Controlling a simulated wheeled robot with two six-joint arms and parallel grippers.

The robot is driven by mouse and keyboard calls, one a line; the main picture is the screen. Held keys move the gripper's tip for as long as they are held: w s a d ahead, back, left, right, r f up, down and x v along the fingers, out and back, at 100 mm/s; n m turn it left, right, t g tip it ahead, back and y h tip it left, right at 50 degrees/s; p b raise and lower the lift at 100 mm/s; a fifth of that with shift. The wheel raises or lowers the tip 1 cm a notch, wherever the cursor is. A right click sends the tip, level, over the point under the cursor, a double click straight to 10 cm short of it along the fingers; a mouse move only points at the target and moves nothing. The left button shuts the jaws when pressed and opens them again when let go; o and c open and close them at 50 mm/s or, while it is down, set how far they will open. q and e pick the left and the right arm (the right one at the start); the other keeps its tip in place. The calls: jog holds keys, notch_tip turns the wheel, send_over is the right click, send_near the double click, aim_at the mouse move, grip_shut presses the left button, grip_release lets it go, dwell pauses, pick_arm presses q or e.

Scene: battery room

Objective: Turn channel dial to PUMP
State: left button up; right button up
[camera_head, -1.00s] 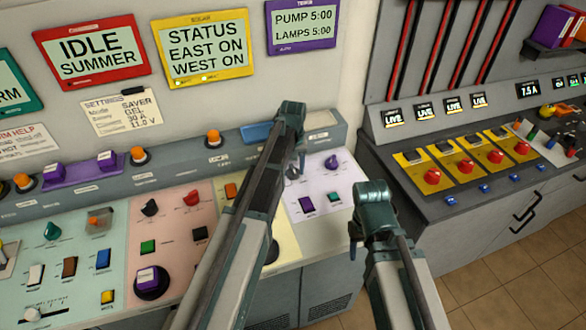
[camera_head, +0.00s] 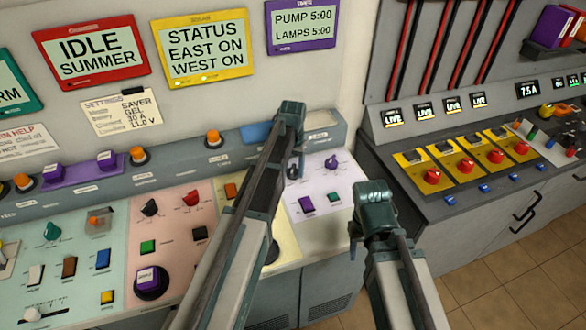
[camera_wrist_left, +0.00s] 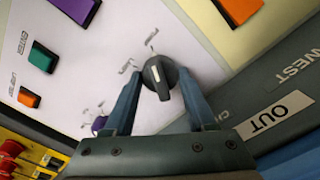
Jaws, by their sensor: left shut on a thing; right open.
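The channel dial, a dark knob with a white pointer line (camera_wrist_left: 158,76), sits on the pale lilac panel (camera_wrist_left: 180,40) in the left wrist view. Small labels around it are too blurred to read; the pointer is towards the top of that view. My left gripper (camera_wrist_left: 158,92) is shut on the dial, one blue finger on each side. In the head view my left gripper (camera_head: 292,168) reaches down over the lilac panel and largely hides the dial. My right gripper (camera_head: 353,238) is open and empty, in front of the console's right end.
On the lilac panel are a purple knob (camera_head: 331,162), a purple switch (camera_head: 306,204) and a green switch (camera_head: 334,196). A purple-framed screen (camera_head: 302,25) reads PUMP 5:00, LAMPS 5:00. A grey bench with red knobs (camera_head: 433,176) stands at the right.

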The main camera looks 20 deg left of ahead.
aim_at(293, 168)
dwell(0.3)
pick_arm(q)
jog(key=o, duration=1.4)
jog(key=shift+c, duration=0.2)
jog(key=shift+r, duration=0.1)
notch_tip(293, 168, up, 14)
jog(key=p, duration=1.4)
jog(key=shift+f, duration=0.2)
jog(key=s+d+f+b, duration=0.2)
jog(key=s+d, duration=0.2)
jog(key=s, duration=0.4)
jog(key=s+d+f+m+b, duration=0.1)
jog(key=s+d+f+b, duration=0.1)
jog(key=s+d, duration=0.3)
jog(key=s+d+f+m+y+b, duration=0.1)
jog(key=s+d+f+b, duration=0.2)
jog(key=s, duration=0.8)
jog(key=shift+s+d, duration=0.25)
jog(key=shift+d, duration=0.45)
